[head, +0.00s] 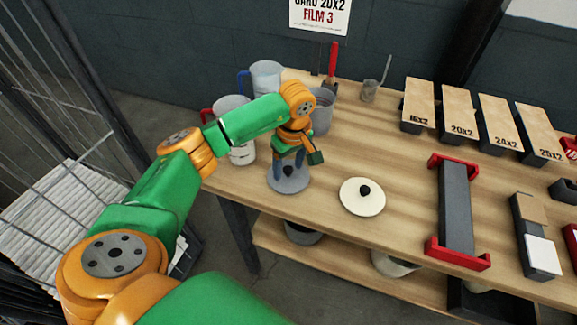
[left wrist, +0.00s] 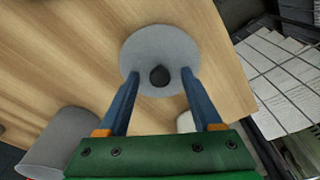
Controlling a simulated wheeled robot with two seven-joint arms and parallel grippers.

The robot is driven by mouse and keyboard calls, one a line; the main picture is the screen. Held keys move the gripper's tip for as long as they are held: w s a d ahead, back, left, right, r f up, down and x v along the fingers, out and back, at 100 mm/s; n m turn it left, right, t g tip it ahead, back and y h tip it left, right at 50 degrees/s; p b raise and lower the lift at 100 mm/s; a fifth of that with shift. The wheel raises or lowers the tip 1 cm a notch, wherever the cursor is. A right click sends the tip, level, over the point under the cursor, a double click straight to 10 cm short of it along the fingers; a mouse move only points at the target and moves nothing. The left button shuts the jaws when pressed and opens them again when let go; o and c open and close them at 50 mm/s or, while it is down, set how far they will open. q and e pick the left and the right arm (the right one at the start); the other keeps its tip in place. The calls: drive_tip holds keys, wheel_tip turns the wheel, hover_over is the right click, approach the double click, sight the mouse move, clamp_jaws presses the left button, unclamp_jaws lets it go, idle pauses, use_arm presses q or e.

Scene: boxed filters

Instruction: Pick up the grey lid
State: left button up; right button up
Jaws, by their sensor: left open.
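The grey lid (head: 287,182) is a round disc with a dark knob, lying on the wooden table near its left front corner. My left gripper (head: 290,165) is directly above it, pointing down. In the left wrist view the grey lid (left wrist: 160,50) lies ahead, its black knob between the two blue fingers of the open gripper (left wrist: 160,82). No contact between fingers and knob can be made out. A cream lid (head: 363,196) with a black knob lies to the right. My right gripper is not in view.
Pots and mugs, including a white one (head: 266,75), stand behind and left of my gripper. A grey bar in a red holder (head: 452,254) and labelled boxes (head: 419,104) are to the right. The table's front edge is close to the grey lid.

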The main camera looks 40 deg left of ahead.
use_arm(q)
clamp_jaws()
drive_tip(key=shift+r, duration=0.1)
